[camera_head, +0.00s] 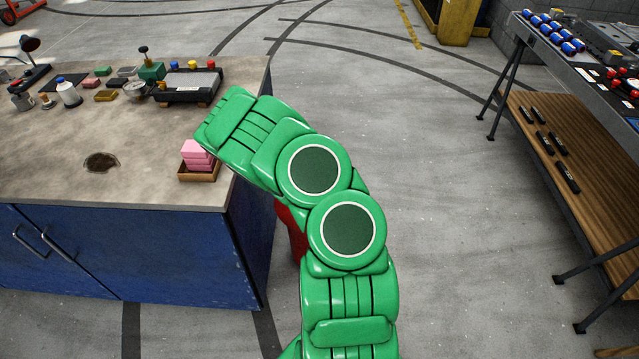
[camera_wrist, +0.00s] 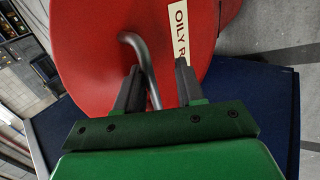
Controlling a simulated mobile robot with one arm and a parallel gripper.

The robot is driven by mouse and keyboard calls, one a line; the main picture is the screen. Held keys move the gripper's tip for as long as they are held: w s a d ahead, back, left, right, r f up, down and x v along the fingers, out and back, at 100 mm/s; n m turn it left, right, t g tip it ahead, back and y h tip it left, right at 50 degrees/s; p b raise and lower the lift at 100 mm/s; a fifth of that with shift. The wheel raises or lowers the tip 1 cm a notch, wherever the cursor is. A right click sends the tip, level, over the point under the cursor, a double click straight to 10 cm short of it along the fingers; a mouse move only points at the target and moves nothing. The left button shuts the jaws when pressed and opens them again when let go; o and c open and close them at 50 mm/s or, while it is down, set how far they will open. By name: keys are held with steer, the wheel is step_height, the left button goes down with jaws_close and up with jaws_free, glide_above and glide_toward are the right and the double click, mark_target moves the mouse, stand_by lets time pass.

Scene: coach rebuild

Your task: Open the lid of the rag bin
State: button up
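The red rag bin (camera_head: 292,228) is mostly hidden behind my green arm in the head view, beside the right end of the blue bench. In the wrist view a round red face, seemingly the lid (camera_wrist: 85,50), fills the upper middle. A gap shows on the right. Whether the left finger touches it, I cannot tell.
The blue bench (camera_head: 110,190) stands left of my arm, with a small wooden tray (camera_head: 199,173) of pink blocks near its right edge. A dark-topped table with a wooden shelf (camera_head: 580,170) stands at the right. The floor between is clear.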

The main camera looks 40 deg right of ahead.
steer(key=shift+g+y, duration=0.9)
steer(key=shift+w+d, duration=1.95)
steer(key=shift+d, duration=0.05)
steer(key=w+d+f+g+y, duration=0.1)
steer(key=w+d+f, duration=1.3)
steer(key=shift+w+d, duration=0.15)
steer(key=shift+r+g+y, duration=0.5)
steer(key=shift+r, duration=1.8)
step_height(320, 180, down, 8)
steer(key=w, duration=0.1)
steer(key=shift+w+d+r, duration=0.15)
steer(key=shift+d+r, duration=0.05)
steer(key=shift+d, duration=0.05)
